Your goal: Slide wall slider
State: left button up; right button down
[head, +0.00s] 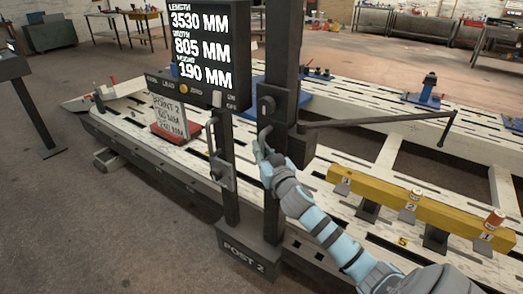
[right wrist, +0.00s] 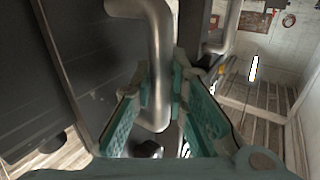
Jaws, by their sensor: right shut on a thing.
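A tall dark post (head: 285,60) stands on a foot marked POST 2 (head: 243,250). A dark block (head: 302,147), which looks like the slider, sits on the post, with a long thin arm (head: 380,121) reaching right from it. A bent metal handle (right wrist: 158,75) shows large in the right wrist view. My right gripper (head: 263,147) is at the post beside the block. In the right wrist view its teal fingers (right wrist: 175,105) are shut around the handle's lower part. My fingers hide much of the handle in the head view. My left gripper is not in view.
A black display (head: 203,45) with length, width and height readings stands left of the post. A slotted pale frame bench (head: 345,97) spreads behind, with a yellow beam (head: 385,196) at right. A second, thinner upright (head: 222,165) stands close left of my gripper.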

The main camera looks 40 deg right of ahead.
jog(key=c, duration=1.6)
grip_release()
jog(key=shift+o, duration=0.2)
jog(key=v, duration=1.2)
